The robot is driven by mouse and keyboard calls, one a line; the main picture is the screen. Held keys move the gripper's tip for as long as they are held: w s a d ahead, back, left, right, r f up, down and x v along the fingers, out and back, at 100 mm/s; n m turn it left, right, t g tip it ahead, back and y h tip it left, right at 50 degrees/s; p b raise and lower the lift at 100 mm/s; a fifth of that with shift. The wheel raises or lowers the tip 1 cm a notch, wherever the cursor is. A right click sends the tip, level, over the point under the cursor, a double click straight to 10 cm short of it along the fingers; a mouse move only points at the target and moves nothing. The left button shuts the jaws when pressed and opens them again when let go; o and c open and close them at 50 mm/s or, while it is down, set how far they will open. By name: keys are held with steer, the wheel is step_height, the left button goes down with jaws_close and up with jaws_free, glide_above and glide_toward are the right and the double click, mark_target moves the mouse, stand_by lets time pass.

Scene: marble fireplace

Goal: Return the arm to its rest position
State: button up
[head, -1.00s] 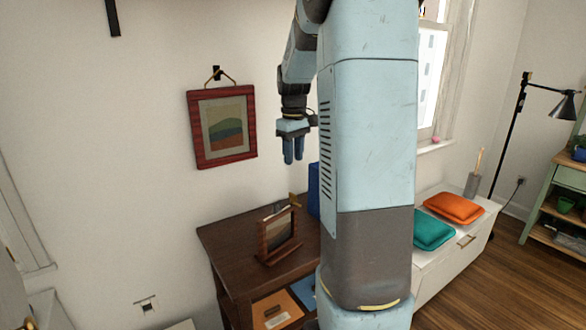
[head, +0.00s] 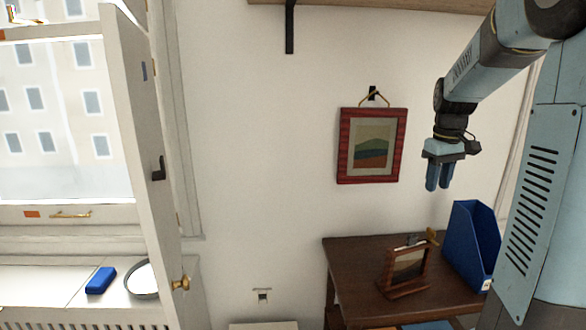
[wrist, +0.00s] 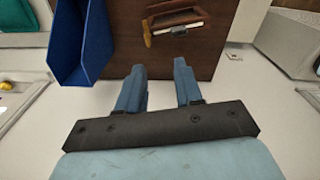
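My arm reaches in from the upper right of the head view. My gripper (head: 438,178) hangs from it, pointing down with two blue fingers. In the wrist view my gripper (wrist: 160,85) shows a clear gap between its fingers and nothing in it. It is in the air in front of the wall, above the dark wooden desk (head: 350,262). The red-framed picture (head: 344,145) hangs on the wall left of it, apart from it.
A small wooden stand frame (head: 392,268) and a blue file holder (head: 462,245) stand on the desk below my gripper. At the left, an open white door (head: 150,150) with a brass knob juts out beside a window. A blue object (head: 101,280) and a round mirror lie on the sill.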

steer(key=s+a+r+m+t, duration=0.1)
steer(key=s+a+t, duration=0.1)
steer(key=s+a, duration=0.6)
steer(key=s+a+r+m+t, duration=0.1)
steer(key=s+a+t, duration=0.2)
steer(key=s+a, duration=0.5)
steer(key=s, duration=0.7)
steer(key=shift+m, duration=0.4)
